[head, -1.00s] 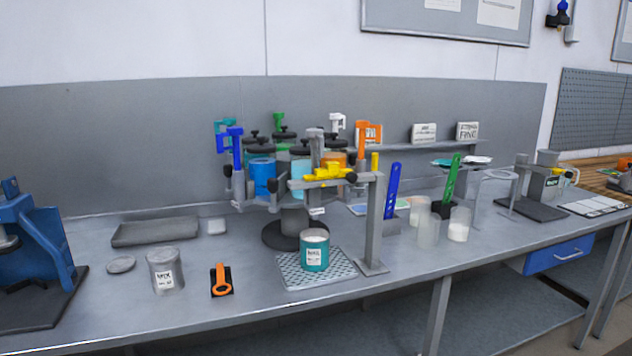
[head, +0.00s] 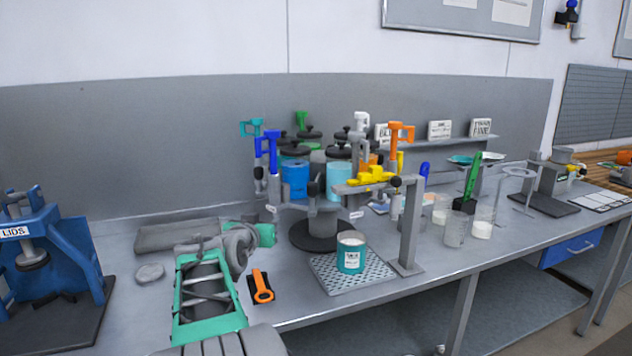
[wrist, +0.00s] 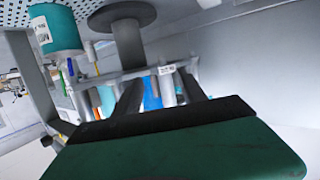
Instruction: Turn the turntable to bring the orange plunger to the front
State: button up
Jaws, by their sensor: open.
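The turntable stands mid-bench on a dark round base (head: 320,236), carrying several dark-lidded drums and coloured plungers. The orange plunger (head: 401,132) stands at its right side, behind the grey post. The blue plunger (head: 268,146) and teal plunger (head: 250,128) are at its left; green (head: 302,120) and white (head: 362,122) are at the back. My gripper (head: 268,213) is low at the turntable's left front, partly hidden by my wrist. In the wrist view my gripper's dark fingers (wrist: 160,90) are apart, with turntable parts beyond them; contact cannot be told.
A grey post (head: 411,225) with a yellow piece (head: 370,176) on its arm stands at the right front. A teal can (head: 351,255) sits on a perforated plate (head: 330,278). An orange-handled tool (head: 261,288) lies beside my arm. A blue press (head: 50,250) stands far left.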

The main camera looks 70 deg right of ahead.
aim_at(311, 190)
jog(key=s+d+r+m+g+h, duration=0.1)
jog(key=s+d+r, duration=0.1)
jog(key=s+d+r+m+g+h, duration=0.1)
jog(key=s+d+r, duration=0.1)
jog(key=s+d, duration=0.1)
jog(key=s+d+r+g+h, duration=0.1)
jog(key=s+d+r, duration=0.1)
jog(key=s+d, duration=0.1)
jog(key=shift+s+r+m, duration=0.1)
jog(key=shift+s+m, duration=0.1)
jog(key=shift+m, duration=0.2)
jog(key=d, duration=0.2)
jog(key=d+p, duration=0.1)
jog(key=d, duration=0.2)
jog(key=d+p, duration=0.1)
jog(key=d, duration=0.1)
jog(key=shift+w+d, duration=0.2)
jog(key=shift+w, duration=0.2)
grip_shut()
jog(key=shift+s, duration=0.15)
